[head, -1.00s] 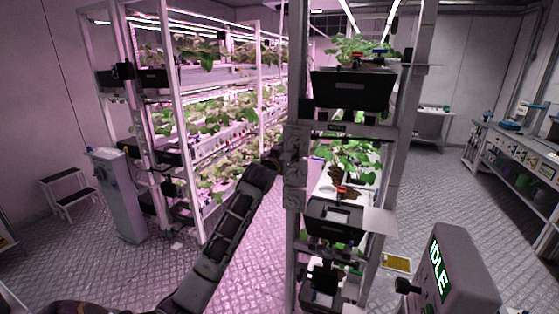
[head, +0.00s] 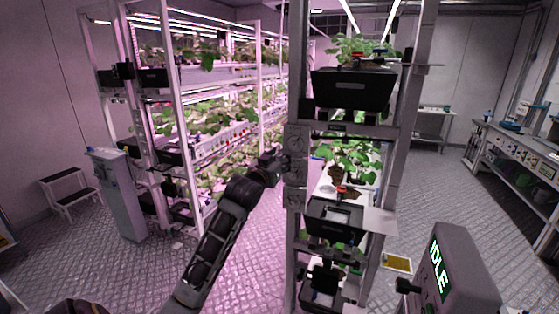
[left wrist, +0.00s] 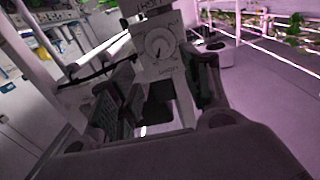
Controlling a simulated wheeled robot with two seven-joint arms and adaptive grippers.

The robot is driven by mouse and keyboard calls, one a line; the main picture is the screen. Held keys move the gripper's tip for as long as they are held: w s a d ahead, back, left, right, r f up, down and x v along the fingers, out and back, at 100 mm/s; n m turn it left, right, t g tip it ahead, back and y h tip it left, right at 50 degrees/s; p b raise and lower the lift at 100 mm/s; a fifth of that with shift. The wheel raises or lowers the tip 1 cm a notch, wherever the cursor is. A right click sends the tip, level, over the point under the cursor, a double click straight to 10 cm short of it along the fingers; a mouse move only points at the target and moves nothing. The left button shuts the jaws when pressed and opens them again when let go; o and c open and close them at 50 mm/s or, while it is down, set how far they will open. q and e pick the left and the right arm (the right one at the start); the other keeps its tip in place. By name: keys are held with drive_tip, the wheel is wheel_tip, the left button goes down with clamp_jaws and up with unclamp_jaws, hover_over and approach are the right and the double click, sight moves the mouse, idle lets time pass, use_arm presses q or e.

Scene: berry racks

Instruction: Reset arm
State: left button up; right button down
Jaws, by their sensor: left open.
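My left arm reaches up from the bottom of the head view. My left gripper (head: 274,165) is beside the near post of the middle rack (head: 293,215), partly hidden by the dark wrist. In the left wrist view my left gripper (left wrist: 160,92) is open, its two dark fingers apart with nothing held. A pale panel with a round dial (left wrist: 159,43) shows just beyond and between the fingers; whether they touch it I cannot tell. My right gripper does not show.
The middle rack holds dark bins (head: 352,90) with leafy plants. A longer lit plant rack (head: 186,120) stands to the left, with a grey cabinet (head: 117,195) and step stool (head: 68,190). A grey "IDLE" display unit (head: 452,270) is at lower right. Floor between racks is clear.

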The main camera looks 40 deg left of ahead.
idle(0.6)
